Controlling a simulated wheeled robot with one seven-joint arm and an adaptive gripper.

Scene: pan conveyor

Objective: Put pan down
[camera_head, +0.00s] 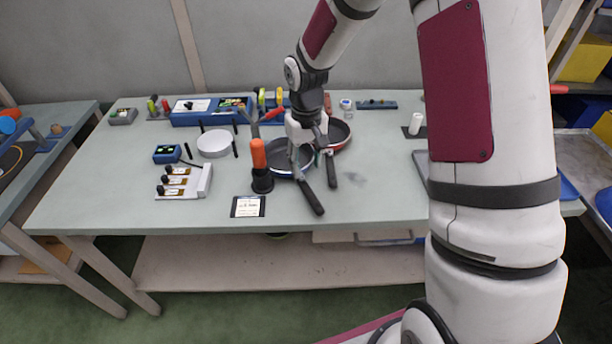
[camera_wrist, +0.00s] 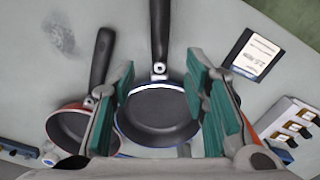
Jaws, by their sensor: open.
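A dark pan with a blue rim (camera_head: 283,160) appears to rest on the grey-green table, its black handle pointing to the front. In the wrist view this pan (camera_wrist: 158,120) lies between the green-padded fingers, its handle running up the picture. My gripper (camera_head: 310,158) is open over it. In the wrist view the fingers (camera_wrist: 160,72) stand apart on either side of the handle's base; I see no grip on it. A second pan with a red rim (camera_head: 340,132) is beside it on the right, and in the wrist view (camera_wrist: 75,125) on the left, partly hidden by a finger.
An orange-handled tool in a black holder (camera_head: 262,182) stands close left of the blue-rimmed pan. The table's front right of the pans is clear.

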